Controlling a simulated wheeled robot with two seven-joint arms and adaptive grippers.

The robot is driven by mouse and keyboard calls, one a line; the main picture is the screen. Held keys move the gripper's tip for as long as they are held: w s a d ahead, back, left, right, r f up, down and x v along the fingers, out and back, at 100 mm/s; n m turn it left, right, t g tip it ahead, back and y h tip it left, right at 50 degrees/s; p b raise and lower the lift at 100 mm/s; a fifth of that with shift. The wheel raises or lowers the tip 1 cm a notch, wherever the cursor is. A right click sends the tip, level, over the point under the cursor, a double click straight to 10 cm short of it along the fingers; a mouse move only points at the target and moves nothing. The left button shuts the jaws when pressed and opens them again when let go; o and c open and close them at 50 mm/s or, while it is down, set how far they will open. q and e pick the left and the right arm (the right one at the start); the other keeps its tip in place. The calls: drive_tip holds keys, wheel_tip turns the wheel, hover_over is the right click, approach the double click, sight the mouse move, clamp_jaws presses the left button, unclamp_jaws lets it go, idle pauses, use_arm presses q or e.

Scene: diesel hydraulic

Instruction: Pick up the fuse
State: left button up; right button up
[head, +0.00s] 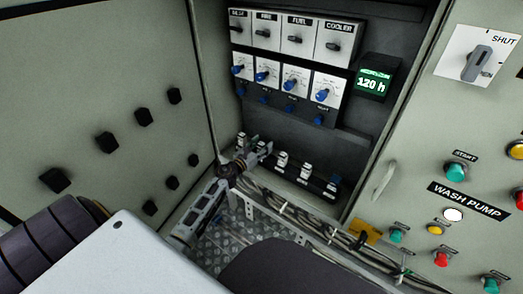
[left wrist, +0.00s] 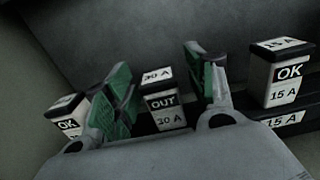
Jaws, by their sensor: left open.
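A fuse marked OUT, 30 A (left wrist: 163,104) stands upright in the row at the cabinet bottom. My left gripper (head: 256,152) is at this row in the head view. In the left wrist view its green-padded fingers (left wrist: 163,84) are open, one on each side of the OUT fuse. Gaps show between fuse and pads; contact is not visible. The fuse's lower part is hidden by the gripper body. A fuse marked OK (left wrist: 68,122) is just left of the left finger. Another OK fuse, 15 A (left wrist: 278,78), is to the right. My right gripper is not in view.
More fuses (head: 305,171) continue to the right along the row. Above are blue-knobbed dials (head: 294,80), switches (head: 297,38) and a lit 120 h display (head: 374,82). Cables (head: 290,212) run in front of the row. An open door panel (head: 110,100) is left, a button panel (head: 460,130) right.

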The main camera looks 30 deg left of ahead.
use_arm(q)
drive_tip(key=shift+c, duration=0.5)
drive_tip(key=c, duration=1.1)
drive_tip(key=shift+o, duration=0.2)
drive_tip(key=shift+r, duration=0.1)
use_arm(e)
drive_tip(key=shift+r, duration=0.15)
